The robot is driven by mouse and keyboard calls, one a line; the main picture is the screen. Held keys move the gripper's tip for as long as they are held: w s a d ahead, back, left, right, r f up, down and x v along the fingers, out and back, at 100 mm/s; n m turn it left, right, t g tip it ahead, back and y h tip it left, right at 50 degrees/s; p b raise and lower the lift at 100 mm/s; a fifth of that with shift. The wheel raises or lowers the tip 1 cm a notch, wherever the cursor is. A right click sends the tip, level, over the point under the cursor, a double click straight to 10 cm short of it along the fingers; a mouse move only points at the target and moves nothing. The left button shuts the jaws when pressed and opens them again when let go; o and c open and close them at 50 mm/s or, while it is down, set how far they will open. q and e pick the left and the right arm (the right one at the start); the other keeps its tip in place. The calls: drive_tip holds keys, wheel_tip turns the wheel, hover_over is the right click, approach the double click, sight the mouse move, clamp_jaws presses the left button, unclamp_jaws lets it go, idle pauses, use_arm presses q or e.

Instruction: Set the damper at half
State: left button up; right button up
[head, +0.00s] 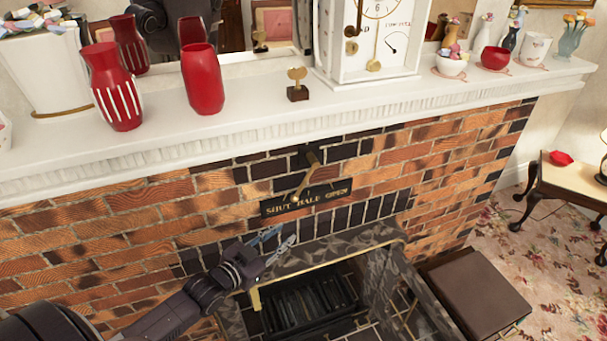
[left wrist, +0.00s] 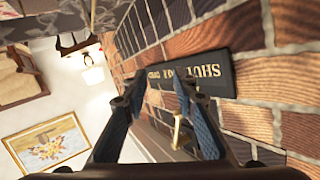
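The damper lever (head: 309,174) is a thin brass handle on the brick chimney front. It slants down and left over a dark plate (head: 336,189) lettered SHUT, HALF, OPEN. Its lower end appears near the gap between SHUT and HALF; the exact mark is hard to tell. My left gripper (head: 281,239) is below and left of the plate, apart from the lever. In the left wrist view, its blue-padded fingers (left wrist: 160,80) are spread with nothing between them; the plate (left wrist: 228,72) and a brass piece (left wrist: 177,131) show beyond. My right gripper is not in view.
The white mantel (head: 330,103) above holds red vases (head: 203,80), a small key on a stand (head: 297,84) and a white clock (head: 366,50). Below is the fireplace opening with a grate (head: 311,302). A brown box (head: 474,290) stands at right.

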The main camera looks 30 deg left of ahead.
sight(301, 187)
use_arm(q)
wheel_tip(301, 187, up, 12)
drive_tip(key=w+m+t+h, duration=0.1)
drive_tip(key=w+t+h, duration=0.1)
drive_tip(key=t, duration=0.1)
drive_tip(key=shift+p+x, duration=1.1)
drive_tip(key=shift+x, duration=2.7)
drive_tip(key=shift+f, duration=0.25)
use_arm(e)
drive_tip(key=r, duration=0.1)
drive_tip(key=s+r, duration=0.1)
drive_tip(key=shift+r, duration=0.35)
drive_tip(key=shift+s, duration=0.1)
use_arm(q)
clamp_jaws()
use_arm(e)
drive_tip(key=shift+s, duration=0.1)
